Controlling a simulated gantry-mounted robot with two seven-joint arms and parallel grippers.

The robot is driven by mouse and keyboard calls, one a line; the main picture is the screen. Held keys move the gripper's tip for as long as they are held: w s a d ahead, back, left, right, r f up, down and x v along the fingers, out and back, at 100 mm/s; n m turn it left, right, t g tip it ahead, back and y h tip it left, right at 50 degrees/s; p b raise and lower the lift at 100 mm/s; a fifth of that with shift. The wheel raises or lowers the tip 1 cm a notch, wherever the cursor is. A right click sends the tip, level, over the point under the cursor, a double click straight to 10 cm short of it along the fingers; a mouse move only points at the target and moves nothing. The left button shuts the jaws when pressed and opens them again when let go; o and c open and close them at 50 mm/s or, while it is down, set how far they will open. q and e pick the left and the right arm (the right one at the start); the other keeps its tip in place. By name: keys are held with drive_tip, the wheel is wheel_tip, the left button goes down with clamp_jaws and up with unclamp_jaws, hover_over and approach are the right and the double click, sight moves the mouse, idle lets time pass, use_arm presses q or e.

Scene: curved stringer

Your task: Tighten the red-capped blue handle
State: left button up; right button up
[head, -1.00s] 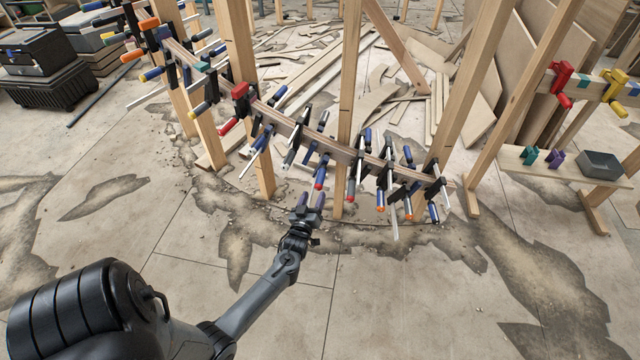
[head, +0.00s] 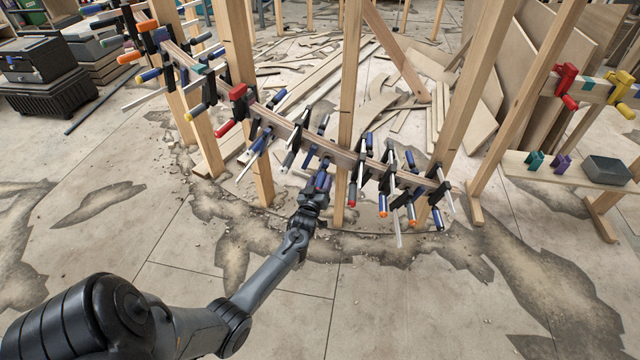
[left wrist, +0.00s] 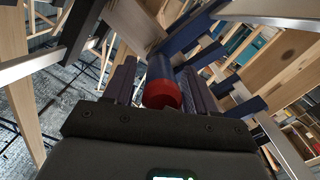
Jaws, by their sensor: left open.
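The blue handle with a red cap (left wrist: 161,92) points toward the camera in the left wrist view. It belongs to a clamp on the curved wooden stringer (head: 345,157). My left gripper (head: 321,180) is at this handle, below the stringer, and largely hides it in the head view. In the left wrist view, my left gripper (left wrist: 159,76) is open, with one dark purple finger on each side of the handle. The handle's end lies between the fingers, and a gap shows on the right side. My right gripper is in neither view.
Several other clamps crowd the stringer, including a red-tipped one (head: 352,193) close to the right and orange-tipped ones (head: 384,204) farther right. An upright wooden post (head: 345,110) stands just right of my gripper. The floor in front is open.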

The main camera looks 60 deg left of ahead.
use_arm(q)
drive_tip(key=shift+c, duration=0.5)
drive_tip(key=c, duration=0.9)
drive_tip(key=shift+o, duration=0.2)
